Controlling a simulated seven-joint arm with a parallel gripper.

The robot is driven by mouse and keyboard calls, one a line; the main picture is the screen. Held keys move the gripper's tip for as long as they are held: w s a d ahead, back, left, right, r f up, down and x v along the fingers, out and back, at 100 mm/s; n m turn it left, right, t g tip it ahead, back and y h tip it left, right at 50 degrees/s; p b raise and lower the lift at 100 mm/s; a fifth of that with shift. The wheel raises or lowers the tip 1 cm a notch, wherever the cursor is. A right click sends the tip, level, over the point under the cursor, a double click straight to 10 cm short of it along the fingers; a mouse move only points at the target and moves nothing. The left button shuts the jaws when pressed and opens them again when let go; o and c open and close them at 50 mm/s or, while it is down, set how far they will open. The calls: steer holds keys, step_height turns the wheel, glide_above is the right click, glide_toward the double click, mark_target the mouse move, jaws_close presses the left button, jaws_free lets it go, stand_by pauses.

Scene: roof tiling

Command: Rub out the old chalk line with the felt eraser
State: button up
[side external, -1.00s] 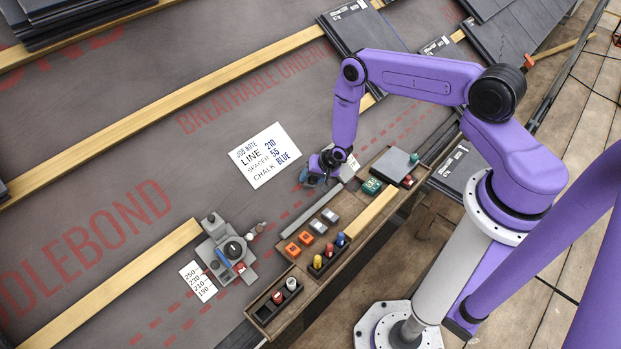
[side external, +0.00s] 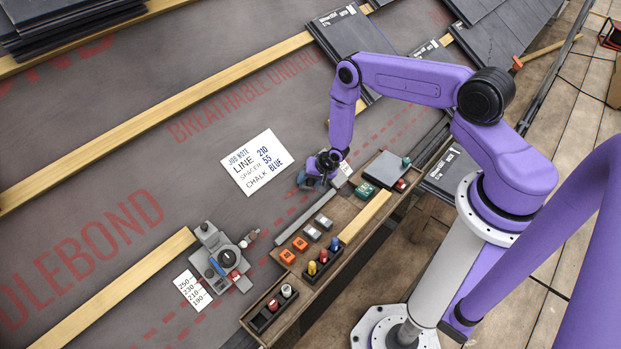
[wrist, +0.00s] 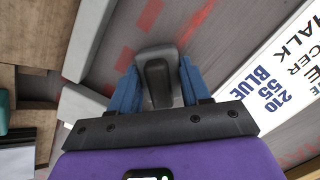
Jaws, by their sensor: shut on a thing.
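My gripper (side external: 316,180) is low over the dark roofing underlay (side external: 140,140), between the job note and the parts tray. In the wrist view its two blue fingers (wrist: 157,88) are shut on a grey block with a darker raised grip, which looks like the felt eraser (wrist: 157,78). The eraser's underside is hidden, so I cannot tell whether it touches the underlay. Red dashed marks (side external: 400,122) run along the underlay on both sides of my gripper. I cannot pick out the old chalk line with certainty.
The white job note (side external: 255,162) lies left of my gripper. The wooden tray (side external: 345,215) with several small items is close on the right. A grey gauge device (side external: 220,258) and number card (side external: 193,290) lie lower left. Slates (side external: 345,40) and wooden battens (side external: 180,95) lie beyond.

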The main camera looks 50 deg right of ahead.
mark_target(302, 185)
steer(key=shift+a, duration=1.45)
steer(key=shift+a, duration=0.1)
steer(key=shift+w+a, duration=0.1)
steer(key=shift+a, duration=1.9)
steer(key=shift+a, duration=0.1)
steer(key=shift+a, duration=1.9)
steer(key=w+a+v, duration=0.1)
steer(key=v, duration=0.7)
steer(key=shift+d+r, duration=0.2)
steer(key=shift+r, duration=0.4)
